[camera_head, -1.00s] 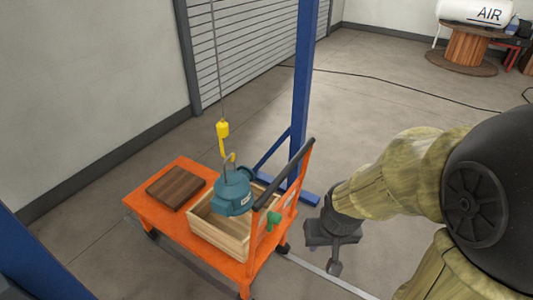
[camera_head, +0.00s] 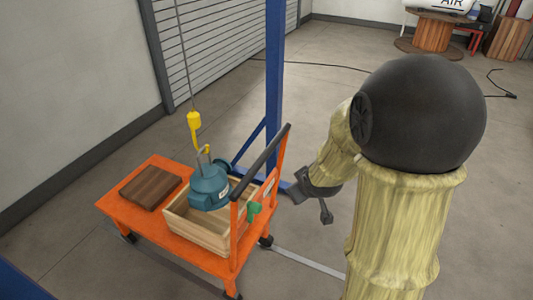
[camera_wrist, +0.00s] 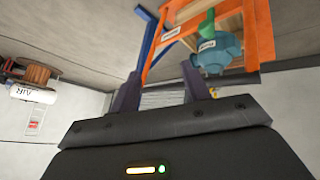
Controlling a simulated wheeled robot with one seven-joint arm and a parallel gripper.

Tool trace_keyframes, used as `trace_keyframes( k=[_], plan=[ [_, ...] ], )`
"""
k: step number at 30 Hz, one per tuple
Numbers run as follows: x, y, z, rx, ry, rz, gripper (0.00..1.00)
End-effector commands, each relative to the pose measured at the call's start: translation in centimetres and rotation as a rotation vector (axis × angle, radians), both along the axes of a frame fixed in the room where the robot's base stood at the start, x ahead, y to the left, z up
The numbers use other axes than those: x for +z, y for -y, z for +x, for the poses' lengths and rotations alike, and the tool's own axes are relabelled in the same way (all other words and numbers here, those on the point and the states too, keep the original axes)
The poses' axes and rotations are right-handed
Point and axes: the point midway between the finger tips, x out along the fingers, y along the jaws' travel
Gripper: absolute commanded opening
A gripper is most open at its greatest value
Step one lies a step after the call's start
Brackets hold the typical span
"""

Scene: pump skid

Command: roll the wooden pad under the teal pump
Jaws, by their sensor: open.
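The teal pump (camera_head: 209,190) is upright at the wooden crate, with the yellow hook (camera_head: 194,130) at its top lifting eye. I cannot tell whether it hangs or rests. The brown wooden pad (camera_head: 150,187) lies flat on the orange cart (camera_head: 185,245), left of the crate (camera_head: 205,232). My gripper (camera_head: 312,204) is open and empty, to the right of the cart's handle and apart from it. In the wrist view, my gripper (camera_wrist: 160,92) has its fingers spread, with the pump (camera_wrist: 217,55) beyond them, appearing upside down.
The cart's dark handle bar (camera_head: 262,160) and orange uprights stand between my gripper and the pump. A green part (camera_head: 254,208) sits on the handle frame. A blue post (camera_head: 274,80) rises behind the cart. Open floor lies to the right; a cable spool (camera_head: 433,32) stands far back.

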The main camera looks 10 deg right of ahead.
Motion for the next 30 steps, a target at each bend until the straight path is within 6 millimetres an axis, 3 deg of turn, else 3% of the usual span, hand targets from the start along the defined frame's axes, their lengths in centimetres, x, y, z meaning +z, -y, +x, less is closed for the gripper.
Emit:
trace_keyframes(
  k=[1,6,13,18,22,30],
  plan=[
    [-1.8,0.8,2.1,0.060,0.062,-0.045,0.47],
    [-3.5,2.4,7.9,0.281,0.295,-0.209,0.47],
    [-5.9,3.3,13.1,0.560,0.618,-0.429,0.47],
    [-8.1,3.4,14.6,0.732,0.868,-0.577,0.47],
    [-9.6,3.6,14.4,0.825,1.054,-0.670,0.47],
    [-10.1,3.8,13.3,0.885,1.237,-0.748,0.47]
  ],
)
